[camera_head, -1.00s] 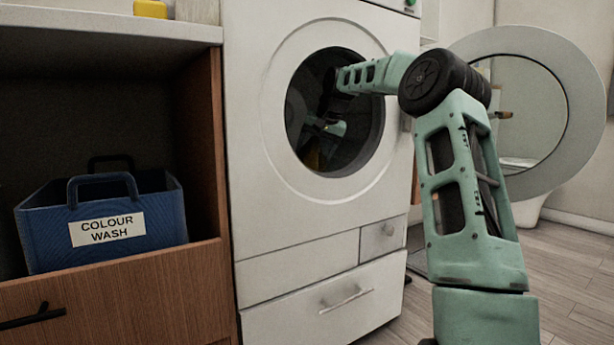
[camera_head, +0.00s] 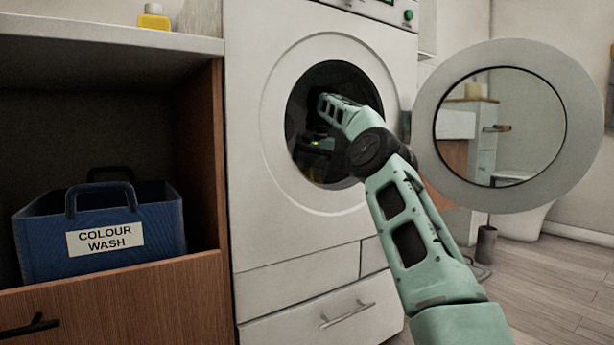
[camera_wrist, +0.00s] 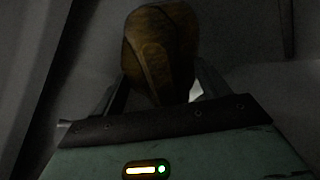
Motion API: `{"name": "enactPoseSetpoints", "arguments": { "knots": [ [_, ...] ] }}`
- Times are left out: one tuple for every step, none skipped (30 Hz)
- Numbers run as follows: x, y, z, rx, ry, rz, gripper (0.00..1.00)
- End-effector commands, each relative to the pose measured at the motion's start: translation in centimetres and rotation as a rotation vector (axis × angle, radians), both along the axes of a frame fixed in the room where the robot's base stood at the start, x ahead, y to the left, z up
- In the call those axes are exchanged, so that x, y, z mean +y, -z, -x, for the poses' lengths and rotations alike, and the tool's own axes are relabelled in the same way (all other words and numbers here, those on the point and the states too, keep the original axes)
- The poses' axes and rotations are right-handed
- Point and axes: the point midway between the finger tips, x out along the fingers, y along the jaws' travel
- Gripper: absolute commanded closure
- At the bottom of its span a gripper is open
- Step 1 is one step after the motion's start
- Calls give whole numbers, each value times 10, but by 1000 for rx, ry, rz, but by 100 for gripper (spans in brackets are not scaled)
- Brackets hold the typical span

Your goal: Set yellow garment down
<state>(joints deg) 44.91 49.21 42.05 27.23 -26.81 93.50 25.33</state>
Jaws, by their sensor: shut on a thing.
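The yellow garment (camera_wrist: 160,50) shows dark yellow-brown and bunched in the wrist view, between the fingers of my gripper (camera_wrist: 155,92). My gripper is shut on it. In the head view my arm reaches through the round opening of the white washing machine (camera_head: 270,240), and my gripper is inside the dark drum (camera_head: 305,100). The garment is hard to make out there. The wrist view shows dim grey drum walls around the garment; whether it touches them I cannot tell.
The machine's round door (camera_head: 432,160) stands open to the right of the opening. A blue basket (camera_head: 60,255) labelled COLOUR WASH sits in a wooden shelf unit (camera_head: 120,300) at the left.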

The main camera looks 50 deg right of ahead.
Motion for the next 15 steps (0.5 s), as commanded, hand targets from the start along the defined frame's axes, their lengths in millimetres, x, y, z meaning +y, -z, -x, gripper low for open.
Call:
{"name": "enactPoseSetpoints", "arguments": {
  "knots": [
    [1,-1,-2,10,-1,-4,53],
    [1,-1,-3,18,-1,-7,53],
    [2,0,-3,27,0,-10,53],
    [2,0,-3,37,2,-12,53],
    [2,0,-3,45,2,-15,53],
    [2,-3,-2,59,2,-20,53],
    [2,-7,-2,70,2,-22,53],
    [1,-8,-3,82,3,-24,53],
    [1,-8,-4,95,2,-27,53],
    [1,-8,-5,104,2,-30,53],
    [1,-9,-5,114,1,-32,53],
    [1,-8,-6,129,1,-36,53],
    [1,-8,-6,140,1,-38,53],
    [1,-9,-6,150,1,-39,53],
    [1,-8,-7,160,2,-43,53]
  ]
}}
